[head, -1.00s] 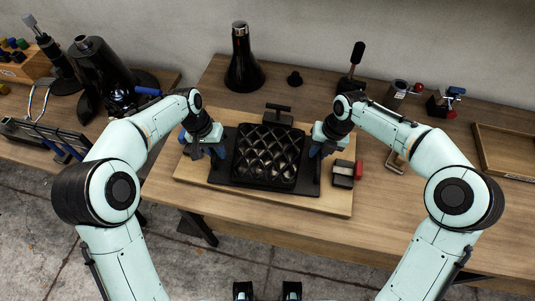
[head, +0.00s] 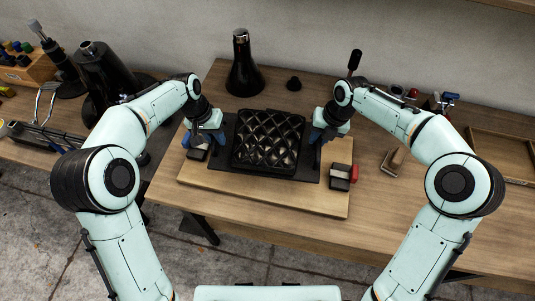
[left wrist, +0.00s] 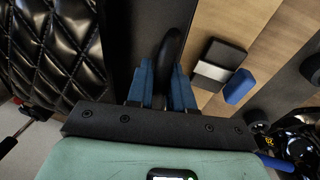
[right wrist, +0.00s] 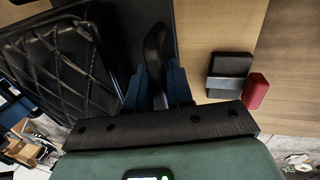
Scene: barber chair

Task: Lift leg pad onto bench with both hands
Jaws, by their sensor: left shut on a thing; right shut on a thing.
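The leg pad (head: 268,140) is a black quilted cushion on a flat black plate (head: 228,165), over the light wooden board in the middle of the head view. It also shows at the left of the left wrist view (left wrist: 55,50) and right wrist view (right wrist: 70,65). My left gripper (left wrist: 161,75) is shut on a dark curved handle (left wrist: 170,50) at the pad's left side. My right gripper (right wrist: 157,75) is shut on the matching handle (right wrist: 154,45) at its right side. The plate's underside is hidden, so its gap above the board cannot be told.
The wooden board (head: 260,197) lies on the workbench (head: 400,215). A black block with a red part (head: 342,176) sits at its right, a grey-and-blue block (head: 197,152) at its left. A black flask (head: 243,70) and small tools stand behind. The bench's front right is clear.

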